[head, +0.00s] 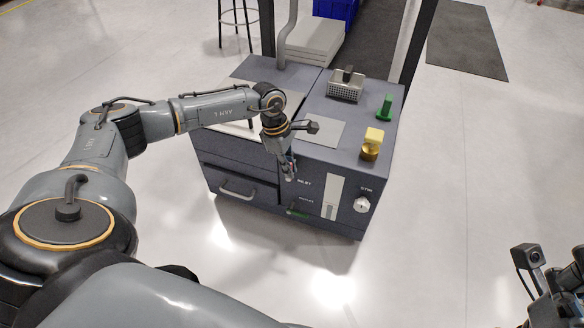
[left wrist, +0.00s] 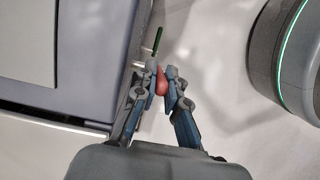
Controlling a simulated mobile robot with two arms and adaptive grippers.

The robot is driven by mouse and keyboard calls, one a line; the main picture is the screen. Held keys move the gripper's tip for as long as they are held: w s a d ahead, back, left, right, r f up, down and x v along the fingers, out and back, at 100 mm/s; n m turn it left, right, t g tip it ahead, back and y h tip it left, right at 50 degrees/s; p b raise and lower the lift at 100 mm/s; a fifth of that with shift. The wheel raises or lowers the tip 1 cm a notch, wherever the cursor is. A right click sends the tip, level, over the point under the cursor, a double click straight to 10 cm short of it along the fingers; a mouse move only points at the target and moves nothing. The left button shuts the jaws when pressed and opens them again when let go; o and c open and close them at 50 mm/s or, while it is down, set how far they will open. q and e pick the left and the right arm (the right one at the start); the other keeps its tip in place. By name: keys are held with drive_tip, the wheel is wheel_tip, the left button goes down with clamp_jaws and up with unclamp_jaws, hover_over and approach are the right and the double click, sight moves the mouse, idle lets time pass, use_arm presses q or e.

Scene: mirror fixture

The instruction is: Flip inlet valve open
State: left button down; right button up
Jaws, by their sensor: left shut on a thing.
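The inlet valve's red handle (left wrist: 162,82) shows between the fingers of my left gripper (left wrist: 164,84) in the left wrist view. My left gripper is shut on it. In the head view the left gripper (head: 289,172) is at the front face of the grey fixture cabinet (head: 330,222), beside the inlet label (head: 304,182), and it largely hides the handle. A green handle (head: 297,211), also in the left wrist view (left wrist: 157,40), sits just below. My right arm's end (head: 555,285) is at the bottom right, cut off; its fingers are not clear.
On the cabinet top stand a wire basket (head: 345,88), a green part (head: 384,107) and a yellow part (head: 373,137). A knob (head: 362,204) and a pale vertical strip (head: 332,196) are on the front. A drawer handle (head: 238,189) projects at left. The floor in front is clear.

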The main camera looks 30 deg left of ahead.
use_arm(q)
drive_tip(key=shift+s+a, duration=0.1)
drive_tip(key=shift+h, duration=0.3)
drive_tip(key=c, duration=1.7)
unclamp_jaws()
drive_tip(key=v, duration=1.2)
